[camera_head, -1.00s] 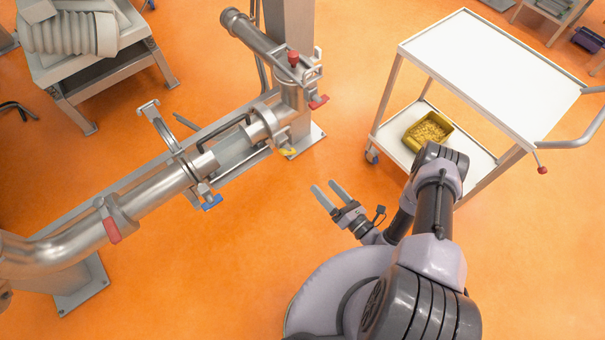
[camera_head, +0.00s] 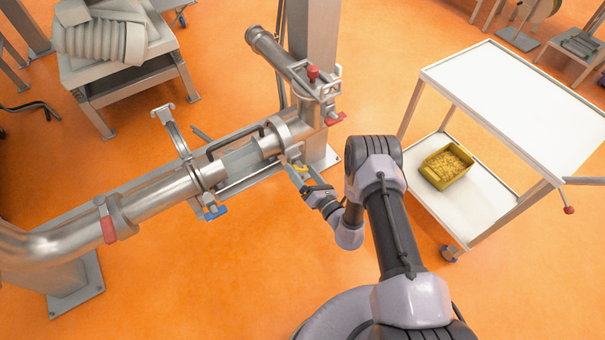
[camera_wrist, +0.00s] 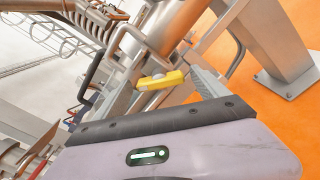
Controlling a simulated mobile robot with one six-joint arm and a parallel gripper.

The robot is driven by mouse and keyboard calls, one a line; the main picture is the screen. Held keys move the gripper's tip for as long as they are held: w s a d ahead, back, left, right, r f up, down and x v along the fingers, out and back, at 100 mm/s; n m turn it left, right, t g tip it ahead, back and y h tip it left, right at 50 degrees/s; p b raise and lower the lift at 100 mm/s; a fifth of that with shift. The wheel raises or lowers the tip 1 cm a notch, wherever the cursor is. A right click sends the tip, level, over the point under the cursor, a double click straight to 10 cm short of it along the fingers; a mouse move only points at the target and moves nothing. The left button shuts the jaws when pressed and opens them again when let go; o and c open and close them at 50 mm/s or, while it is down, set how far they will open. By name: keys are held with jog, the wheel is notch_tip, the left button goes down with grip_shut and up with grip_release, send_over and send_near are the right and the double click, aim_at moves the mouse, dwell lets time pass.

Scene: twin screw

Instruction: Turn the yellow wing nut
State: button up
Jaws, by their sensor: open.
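The yellow wing nut (camera_head: 301,168) is on the clamp at the right end of the pipe gap. In the wrist view the yellow wing nut (camera_wrist: 161,80) lies ahead, its flat wing tilted slightly up to the right. My gripper (camera_head: 294,172) is open, with its fingertips close at the nut. In the wrist view a grey finger of my gripper stands just right of the nut. I cannot tell whether either finger touches it. The blue wing nut (camera_head: 215,212) hangs from the left clamp, whose half ring (camera_head: 171,130) stands swung up.
Steel pipe (camera_head: 160,195) runs left from the gap, with a red handle (camera_head: 109,229). A red knob (camera_head: 313,73) and red lever (camera_head: 335,118) are by the right post. A white trolley (camera_head: 510,95) with a yellow bin (camera_head: 446,166) stands right. Orange floor in front is clear.

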jog(key=c, duration=1.4)
jog(key=shift+n, duration=0.3)
jog(key=n, duration=0.3)
jog(key=shift+n, duration=2.1)
jog(key=o, duration=1.4)
